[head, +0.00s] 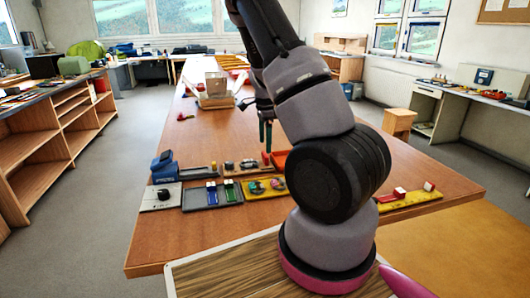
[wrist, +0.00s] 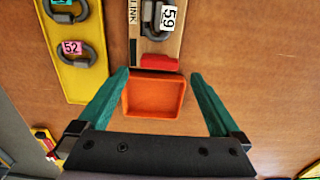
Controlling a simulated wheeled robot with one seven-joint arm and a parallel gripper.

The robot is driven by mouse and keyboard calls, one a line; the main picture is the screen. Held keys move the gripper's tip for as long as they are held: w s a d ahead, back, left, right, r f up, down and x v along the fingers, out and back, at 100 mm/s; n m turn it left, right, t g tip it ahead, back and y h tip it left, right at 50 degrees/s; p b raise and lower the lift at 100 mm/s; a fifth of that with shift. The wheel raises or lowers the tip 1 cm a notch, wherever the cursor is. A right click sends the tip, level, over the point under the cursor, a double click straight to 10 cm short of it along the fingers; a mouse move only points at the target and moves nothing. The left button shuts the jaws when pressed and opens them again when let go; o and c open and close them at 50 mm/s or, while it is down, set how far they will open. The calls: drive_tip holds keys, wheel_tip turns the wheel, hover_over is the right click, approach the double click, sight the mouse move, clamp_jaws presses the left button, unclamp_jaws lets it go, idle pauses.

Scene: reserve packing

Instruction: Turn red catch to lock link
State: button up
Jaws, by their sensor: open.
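The red catch (wrist: 160,62) lies across the lower end of a wooden board (wrist: 135,20) marked LINK in the wrist view. A dark metal link (wrist: 155,40) with a white tag reading 59 sits on the board just beyond the catch. My gripper (wrist: 160,73) is open and empty. Its green fingertips lie to the left and right of the catch in the picture, apart from it. I cannot tell its height above the table. In the head view the gripper (head: 266,134) points down over the board (head: 238,170), and my arm hides part of that area.
An orange tray (wrist: 155,112) is at the board's near end, between my fingers in the picture. A yellow board (wrist: 72,85) with tagged links lies left. In the head view, a grey tray (head: 198,201) and blue block (head: 164,172) stand nearby. The wood right of the tray is clear.

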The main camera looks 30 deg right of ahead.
sight(265, 154)
drive_tip(key=shift+f, duration=2.2)
drive_tip(key=c, duration=1.3)
